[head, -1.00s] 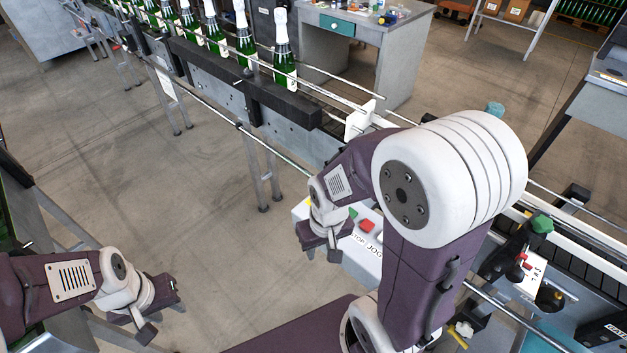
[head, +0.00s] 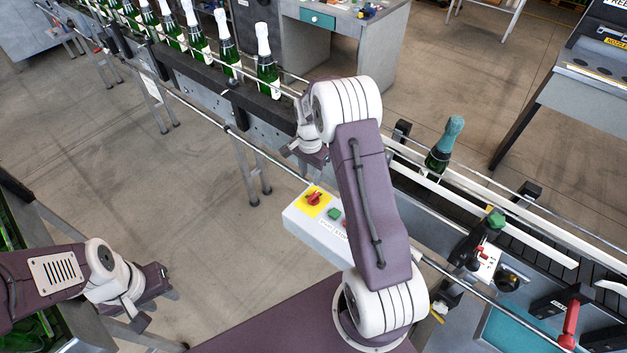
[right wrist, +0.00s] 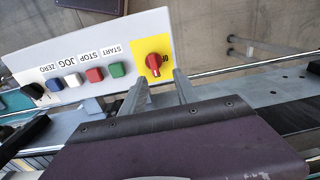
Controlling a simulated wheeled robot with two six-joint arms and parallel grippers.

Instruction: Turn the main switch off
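The main switch (head: 314,198) is a red rotary knob on a yellow plate at the left end of a light control box (head: 318,236). It also shows in the right wrist view (right wrist: 154,62), where its exact setting is too small to read. My right gripper (head: 308,155) is above and behind the box in the head view. In the right wrist view its two grey fingers (right wrist: 160,82) are spread and empty, with the knob just past their tips, not touching as far as I can see. My left gripper (head: 152,298) is at the lower left, away from the box; its finger gap is unclear.
The box also carries green (right wrist: 117,69), red (right wrist: 94,75) and blue buttons (right wrist: 73,80) and a black knob (right wrist: 33,91). A conveyor with several green bottles (head: 227,50) runs behind. One teal-capped bottle (head: 444,148) stands right of my right arm.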

